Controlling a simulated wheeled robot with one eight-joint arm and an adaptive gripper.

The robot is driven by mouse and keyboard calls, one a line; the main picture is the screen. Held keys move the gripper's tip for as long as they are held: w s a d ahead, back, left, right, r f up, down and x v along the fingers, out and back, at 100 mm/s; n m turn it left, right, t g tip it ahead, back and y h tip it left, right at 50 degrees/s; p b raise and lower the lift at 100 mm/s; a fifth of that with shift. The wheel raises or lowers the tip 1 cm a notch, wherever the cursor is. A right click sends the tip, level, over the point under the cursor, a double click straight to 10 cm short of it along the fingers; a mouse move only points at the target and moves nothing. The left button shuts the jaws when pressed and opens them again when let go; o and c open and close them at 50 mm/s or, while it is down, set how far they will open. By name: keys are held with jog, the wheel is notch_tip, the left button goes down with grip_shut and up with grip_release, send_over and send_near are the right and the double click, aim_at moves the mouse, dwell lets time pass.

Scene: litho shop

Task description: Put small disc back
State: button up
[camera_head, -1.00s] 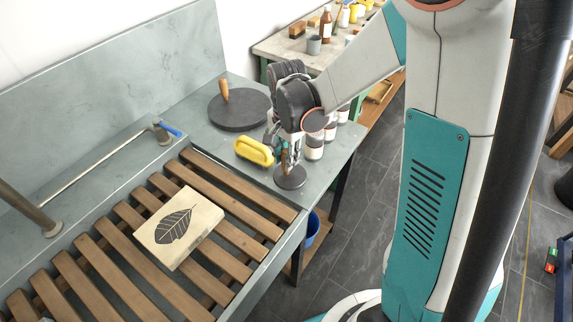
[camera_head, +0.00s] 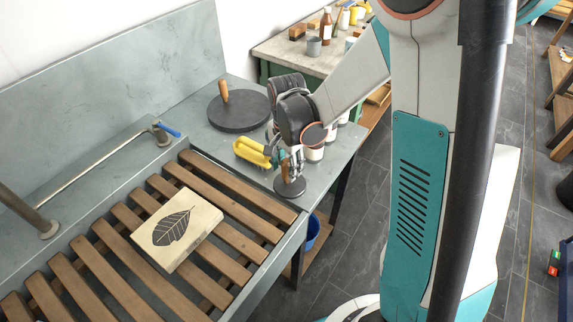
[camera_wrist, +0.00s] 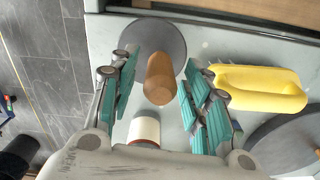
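The small disc (camera_head: 290,187) is dark and round with an upright wooden handle. It appears to rest on the grey counter near its front right edge. In the wrist view, the disc (camera_wrist: 172,33) and its handle (camera_wrist: 160,80) show from above. My gripper (camera_head: 289,163) is over the disc. In the wrist view my gripper (camera_wrist: 159,66) is open, with one finger on each side of the handle and a gap visible on both sides. A larger dark disc (camera_head: 240,112) with a wooden handle lies farther back on the counter.
A leaf-printed block (camera_head: 176,232) lies on the wooden slats (camera_head: 235,203). A blue bucket (camera_head: 313,231) is below the counter edge.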

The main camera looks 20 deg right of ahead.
notch_tip(320, 180, up, 13)
jog(key=p, duration=0.4)
jog(key=s+r+n+t, duration=0.3)
jog(key=s+r+n, duration=0.2)
jog(key=s, duration=0.3)
jog(key=s+r+n+t, duration=0.4)
jog(key=s+r+n, duration=0.1)
jog(key=s+n, duration=0.2)
jog(key=shift+s+d, duration=0.35)
jog(key=shift+s, duration=0.15)
jog(key=shift+f, duration=0.1)
dwell(0.4)
